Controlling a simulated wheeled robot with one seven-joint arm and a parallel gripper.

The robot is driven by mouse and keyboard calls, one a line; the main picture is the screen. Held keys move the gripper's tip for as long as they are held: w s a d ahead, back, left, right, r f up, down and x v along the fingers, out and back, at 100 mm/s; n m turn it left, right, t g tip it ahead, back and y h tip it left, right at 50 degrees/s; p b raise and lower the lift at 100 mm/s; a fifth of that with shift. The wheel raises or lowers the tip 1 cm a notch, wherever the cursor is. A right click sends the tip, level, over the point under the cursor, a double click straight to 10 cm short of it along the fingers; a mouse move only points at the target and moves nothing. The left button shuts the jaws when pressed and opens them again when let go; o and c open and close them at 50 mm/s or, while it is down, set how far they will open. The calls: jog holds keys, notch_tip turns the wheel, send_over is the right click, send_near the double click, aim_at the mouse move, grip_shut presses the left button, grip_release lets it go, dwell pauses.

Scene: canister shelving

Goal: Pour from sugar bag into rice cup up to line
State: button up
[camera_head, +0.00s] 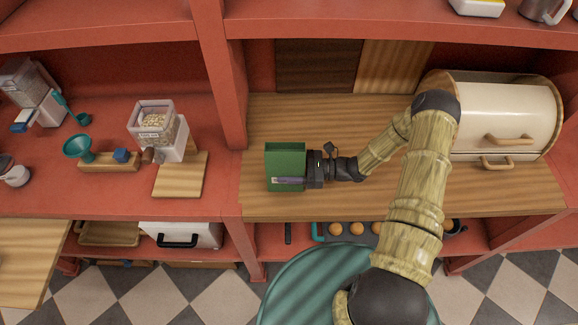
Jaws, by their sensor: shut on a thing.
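A green box-shaped bag (285,155), open at the top, is upright at the left part of the wooden counter. I take it to be the sugar bag, but I can read no label. My gripper (295,181) reaches it from the right and is shut on its lower part, with one finger along the near face. I cannot tell whether the bag touches the counter, and its contents are not clear. No cup marked as the rice cup can be made out. A clear-topped white dispenser (158,128) with pale grains stands on the left counter.
A small wooden board (180,178) lies before the dispenser. A teal funnel (78,147) stands on a wooden base at left. A red upright (222,95) divides the counters. A cream bread bin (505,110) is at right. Bare wooden counter (310,115) lies behind the bag.

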jog(key=shift+r+p, duration=0.95)
jog(key=shift+r, duration=0.6)
